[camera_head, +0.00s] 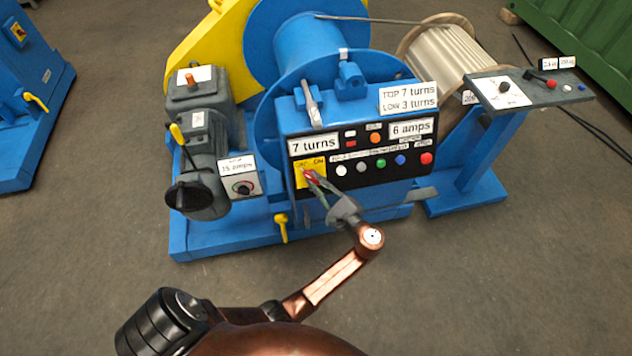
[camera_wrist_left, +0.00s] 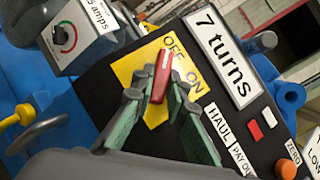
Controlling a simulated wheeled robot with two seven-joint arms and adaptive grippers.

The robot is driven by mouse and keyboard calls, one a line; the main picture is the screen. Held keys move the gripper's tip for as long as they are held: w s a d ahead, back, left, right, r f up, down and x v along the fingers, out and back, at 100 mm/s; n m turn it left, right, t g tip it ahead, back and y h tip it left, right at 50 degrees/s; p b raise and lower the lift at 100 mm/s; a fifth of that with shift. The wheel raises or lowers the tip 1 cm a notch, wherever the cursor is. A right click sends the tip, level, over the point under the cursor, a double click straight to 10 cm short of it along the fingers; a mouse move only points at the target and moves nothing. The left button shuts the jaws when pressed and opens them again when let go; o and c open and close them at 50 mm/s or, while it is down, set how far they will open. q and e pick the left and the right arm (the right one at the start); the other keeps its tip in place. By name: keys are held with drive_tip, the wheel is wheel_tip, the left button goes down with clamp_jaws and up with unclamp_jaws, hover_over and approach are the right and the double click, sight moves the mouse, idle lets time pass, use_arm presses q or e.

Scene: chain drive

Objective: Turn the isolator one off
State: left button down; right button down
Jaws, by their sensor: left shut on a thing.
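The isolator is a yellow plate (camera_head: 300,180) marked OFF and ON, with a red handle (camera_head: 308,174), at the left end of the black control panel (camera_head: 355,170). In the left wrist view the handle (camera_wrist_left: 162,75) crosses the yellow plate (camera_wrist_left: 127,72), its upper end beside the word OFF. My left gripper (camera_head: 314,180) reaches the isolator from the front. In the left wrist view its fingers (camera_wrist_left: 158,90) with green pads stand on either side of the handle, closed on it. The fingers hide part of the plate. My right gripper is not in view.
Several buttons, including a red one (camera_head: 427,158), sit right of the isolator. A dial box (camera_head: 242,185) and motor (camera_head: 200,150) stand to its left. A yellow lever (camera_head: 282,228) is below. A side console (camera_head: 550,88) stands right. The floor in front is clear.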

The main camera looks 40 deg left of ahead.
use_arm(q)
drive_tip(key=shift+f, duration=0.1)
idle(0.3)
drive_tip(key=c, duration=1.9)
unclamp_jaws()
drive_tip(key=shift+c, duration=0.2)
drive_tip(key=v, duration=0.7)
drive_tip(key=shift+d, duration=0.25)
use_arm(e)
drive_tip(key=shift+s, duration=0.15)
use_arm(q)
drive_tip(key=shift+s, duration=0.15)
